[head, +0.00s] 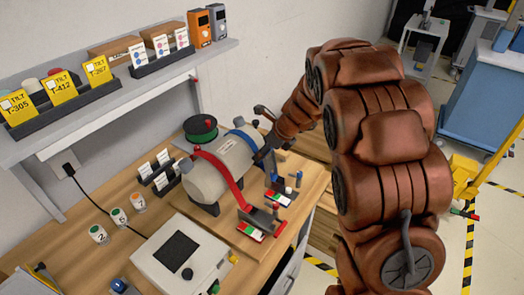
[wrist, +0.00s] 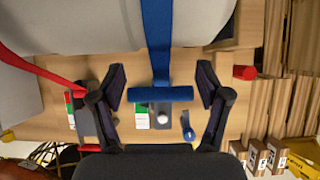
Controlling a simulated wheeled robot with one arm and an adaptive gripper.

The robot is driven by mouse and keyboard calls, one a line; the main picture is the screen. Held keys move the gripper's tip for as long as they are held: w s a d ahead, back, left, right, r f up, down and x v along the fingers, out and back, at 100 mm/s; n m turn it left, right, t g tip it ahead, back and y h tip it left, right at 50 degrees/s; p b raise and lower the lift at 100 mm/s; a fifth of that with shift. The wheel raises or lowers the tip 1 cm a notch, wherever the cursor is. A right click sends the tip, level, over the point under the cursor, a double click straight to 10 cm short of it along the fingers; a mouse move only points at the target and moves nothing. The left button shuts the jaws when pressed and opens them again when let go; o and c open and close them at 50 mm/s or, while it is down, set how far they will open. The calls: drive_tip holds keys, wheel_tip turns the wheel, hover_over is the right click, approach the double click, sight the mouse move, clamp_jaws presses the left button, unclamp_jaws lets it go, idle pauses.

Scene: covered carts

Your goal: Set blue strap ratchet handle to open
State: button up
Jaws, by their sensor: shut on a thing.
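A grey cylinder (head: 225,163) lies on a wooden board, with a blue strap (head: 243,137) and a red strap (head: 220,166) over it. In the wrist view the blue strap (wrist: 157,40) runs down to the blue ratchet handle (wrist: 160,94), a crosswise blue bar. My gripper (wrist: 160,96) has a finger at each end of this bar and is shut on it. In the head view my gripper (head: 268,150) is at the cylinder's right end, above the blue ratchet base (head: 277,195). My gripper partly hides the ratchet.
The red ratchet (head: 262,222) sits nearer on the same board. A grey box with a black screen (head: 176,251) stands at the front. A green spool (head: 200,128) is behind the cylinder. A shelf (head: 120,95) with yellow tags hangs above the bench.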

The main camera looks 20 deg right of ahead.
drive_tip(key=shift+f, duration=0.25)
idle(0.6)
drive_tip(key=o, duration=1.7)
drive_tip(key=shift+r, duration=0.1)
drive_tip(key=shift+r, duration=0.15)
drive_tip(key=v, duration=1.1)
drive_tip(key=shift+s+r, duration=0.15)
drive_tip(key=shift+r, duration=0.25)
